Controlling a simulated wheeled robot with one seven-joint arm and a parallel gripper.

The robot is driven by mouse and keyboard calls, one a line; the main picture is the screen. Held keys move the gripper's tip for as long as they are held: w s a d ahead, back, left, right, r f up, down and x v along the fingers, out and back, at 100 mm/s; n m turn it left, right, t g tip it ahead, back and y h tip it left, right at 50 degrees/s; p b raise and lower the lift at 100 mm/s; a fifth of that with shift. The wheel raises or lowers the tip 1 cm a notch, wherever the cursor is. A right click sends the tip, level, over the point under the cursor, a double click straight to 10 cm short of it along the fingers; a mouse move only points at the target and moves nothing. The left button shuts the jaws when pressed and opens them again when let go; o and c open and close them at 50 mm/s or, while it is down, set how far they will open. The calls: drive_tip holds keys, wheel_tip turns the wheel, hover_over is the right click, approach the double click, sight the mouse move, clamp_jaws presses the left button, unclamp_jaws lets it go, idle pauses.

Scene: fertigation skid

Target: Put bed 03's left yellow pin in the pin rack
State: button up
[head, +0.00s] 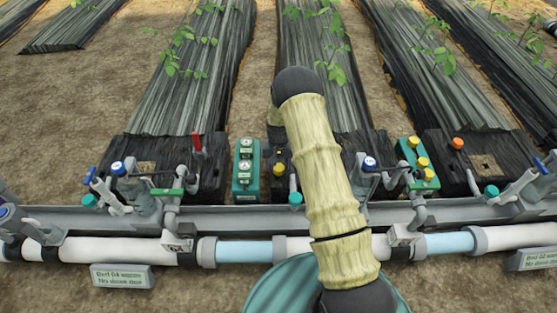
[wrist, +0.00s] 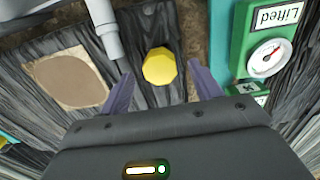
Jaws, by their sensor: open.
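A yellow pin head (wrist: 159,66), faceted and round, shows in the wrist view on a dark block. My gripper (wrist: 161,72) is open, with one finger on each side of the pin and gaps between. I cannot tell how far down the fingers reach.
A green gauge panel (head: 246,168) stands left of the pin; its "Lifted" label and dial show in the wrist view (wrist: 268,55). A grey pipe stub (wrist: 103,28) is close to the left finger.

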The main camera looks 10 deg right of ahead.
sight(279, 167)
drive_tip(key=shift+f, duration=0.7)
drive_tip(key=c, duration=1)
drive_tip(key=shift+r+p, duration=2.95)
drive_tip(key=shift+r, duration=0.25)
drive_tip(key=shift+c, duration=0.2)
drive_tip(key=shift+r, duration=0.1)
drive_tip(key=shift+r+p, duration=0.35)
drive_tip(key=shift+p, duration=0.05)
wheel_tip(279, 167, up, 20)
drive_tip(key=p, duration=1.6)
drive_tip(key=shift+f, duration=0.15)
